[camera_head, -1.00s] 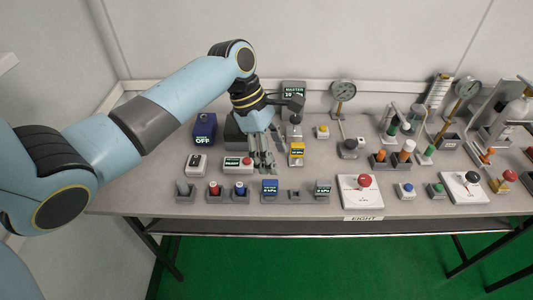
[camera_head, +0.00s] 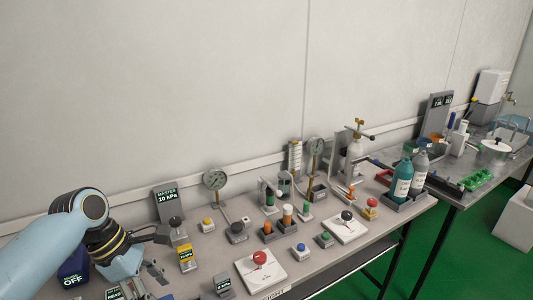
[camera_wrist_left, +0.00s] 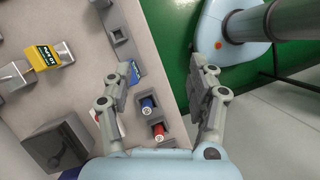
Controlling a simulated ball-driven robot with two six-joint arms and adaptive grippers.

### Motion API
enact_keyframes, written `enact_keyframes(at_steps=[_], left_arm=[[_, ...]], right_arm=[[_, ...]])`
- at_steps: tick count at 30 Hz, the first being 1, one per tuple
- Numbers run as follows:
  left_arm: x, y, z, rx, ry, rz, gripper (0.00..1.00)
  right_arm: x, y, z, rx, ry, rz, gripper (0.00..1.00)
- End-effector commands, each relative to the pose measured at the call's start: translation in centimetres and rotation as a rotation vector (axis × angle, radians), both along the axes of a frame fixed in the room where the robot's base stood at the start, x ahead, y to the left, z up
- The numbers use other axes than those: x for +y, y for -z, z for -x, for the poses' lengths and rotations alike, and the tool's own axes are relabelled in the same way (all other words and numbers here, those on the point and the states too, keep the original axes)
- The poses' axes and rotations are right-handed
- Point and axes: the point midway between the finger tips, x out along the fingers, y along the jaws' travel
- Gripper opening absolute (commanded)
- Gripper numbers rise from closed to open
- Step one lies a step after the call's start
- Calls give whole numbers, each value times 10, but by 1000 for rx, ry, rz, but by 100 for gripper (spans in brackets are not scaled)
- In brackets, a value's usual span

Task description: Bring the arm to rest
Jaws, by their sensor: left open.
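My left arm (camera_head: 45,245) comes in at the lower left of the head view, bent at the elbow, with its gripper (camera_head: 148,280) low over the table near the bottom edge. In the left wrist view the two fingers of the left gripper (camera_wrist_left: 168,75) stand wide apart with nothing between them but the table edge and floor. A blue-topped tester (camera_wrist_left: 147,105) and a red-topped tester (camera_wrist_left: 158,130) sit in grey holders just below the gap, close to the left finger. My right gripper is in neither view.
A yellow tester (camera_head: 185,258), a master gauge box (camera_head: 167,197) and a red-button white box (camera_head: 260,262) stand right of the gripper. Dial gauges (camera_head: 216,181) and bottles (camera_head: 402,180) stand farther off. A second table (camera_head: 455,190) lies to the right. Green floor shows beyond the front edge.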

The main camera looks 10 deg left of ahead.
Motion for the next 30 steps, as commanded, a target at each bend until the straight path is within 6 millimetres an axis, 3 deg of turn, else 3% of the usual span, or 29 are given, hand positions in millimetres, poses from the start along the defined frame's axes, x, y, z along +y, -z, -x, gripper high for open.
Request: enact_keyframes(at_steps=[5, 11, 15, 17, 21, 24, 26, 30], left_arm=[[-10, 92, 62, 138, -14, 13, 58], [-3, 235, 157, 218, 61, -62, 58], [8, 325, 233, 189, 259, -142, 58], [12, 361, 269, 169, 379, -177, 58], [25, 434, 362, 84, 789, -256, 58], [32, 465, 411, -28, 1178, -307, 58], [35, 469, 416, -106, 1380, -339, 58], [41, 470, 406, -246, 1708, -414, 58]], right_arm=[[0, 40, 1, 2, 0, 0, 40], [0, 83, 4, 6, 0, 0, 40], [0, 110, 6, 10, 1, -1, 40], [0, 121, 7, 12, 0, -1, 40], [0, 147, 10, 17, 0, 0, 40], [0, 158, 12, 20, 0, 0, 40], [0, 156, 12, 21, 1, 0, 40], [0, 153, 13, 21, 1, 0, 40]])
